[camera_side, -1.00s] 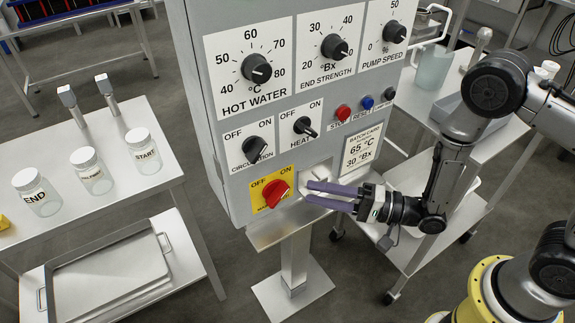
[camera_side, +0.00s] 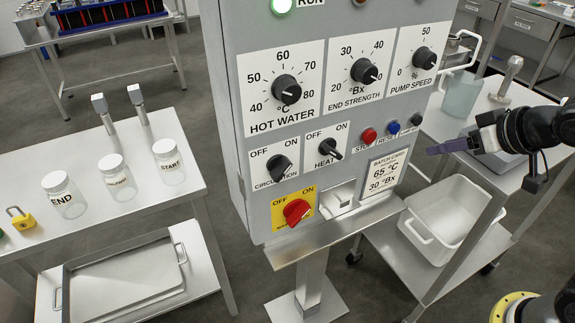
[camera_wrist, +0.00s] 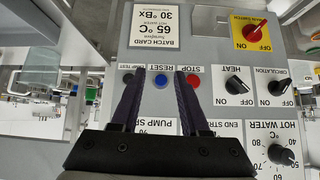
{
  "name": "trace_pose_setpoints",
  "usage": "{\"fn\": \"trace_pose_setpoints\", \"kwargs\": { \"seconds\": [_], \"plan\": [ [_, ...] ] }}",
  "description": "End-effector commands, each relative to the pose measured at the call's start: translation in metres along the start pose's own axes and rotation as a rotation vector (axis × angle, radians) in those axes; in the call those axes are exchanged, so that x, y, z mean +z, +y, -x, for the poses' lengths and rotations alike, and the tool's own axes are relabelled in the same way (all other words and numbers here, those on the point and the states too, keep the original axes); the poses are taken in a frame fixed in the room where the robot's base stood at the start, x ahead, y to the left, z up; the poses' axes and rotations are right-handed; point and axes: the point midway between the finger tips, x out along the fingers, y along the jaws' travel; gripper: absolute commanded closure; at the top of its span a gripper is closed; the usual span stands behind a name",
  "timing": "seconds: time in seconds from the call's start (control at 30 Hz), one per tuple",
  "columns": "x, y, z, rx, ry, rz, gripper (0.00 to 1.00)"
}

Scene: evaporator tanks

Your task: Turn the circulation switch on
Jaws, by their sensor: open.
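The circulation switch (camera_side: 279,168) is a black rotary knob on the grey control panel, with OFF at its upper left and ON at its upper right. I cannot tell its setting for sure. It also shows upside down at the right of the wrist view (camera_wrist: 279,86). My gripper (camera_side: 431,150) is open and empty, to the right of the panel's button row in the side view, apart from the switch. In the wrist view the two dark purple fingers (camera_wrist: 158,78) stand apart, with the blue reset button (camera_wrist: 160,82) seen between them.
Beside the circulation switch are the black heat knob (camera_side: 329,150) and red main switch (camera_side: 297,211). Dials sit above, including hot water (camera_side: 287,90). A green RUN lamp (camera_side: 282,5) is lit. A metal ledge (camera_side: 335,230) juts out below. A white bin (camera_side: 450,222) stands right.

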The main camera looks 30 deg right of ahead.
Motion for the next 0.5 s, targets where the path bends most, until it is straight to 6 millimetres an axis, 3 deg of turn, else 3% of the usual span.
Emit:
{"fn": "trace_pose_setpoints", "kwargs": {
  "seconds": [0.1,0.27,0.37,0.5],
  "plan": [
    [0.021,0.014,0.037,0.039,-0.071,0.018,0.55],
    [0.048,0.017,0.073,0.032,-0.163,0.026,0.55],
    [0.059,0.007,0.093,-0.017,-0.212,0.016,0.55],
    [0.048,-0.022,0.104,-0.136,-0.246,-0.024,0.55]
  ]
}}
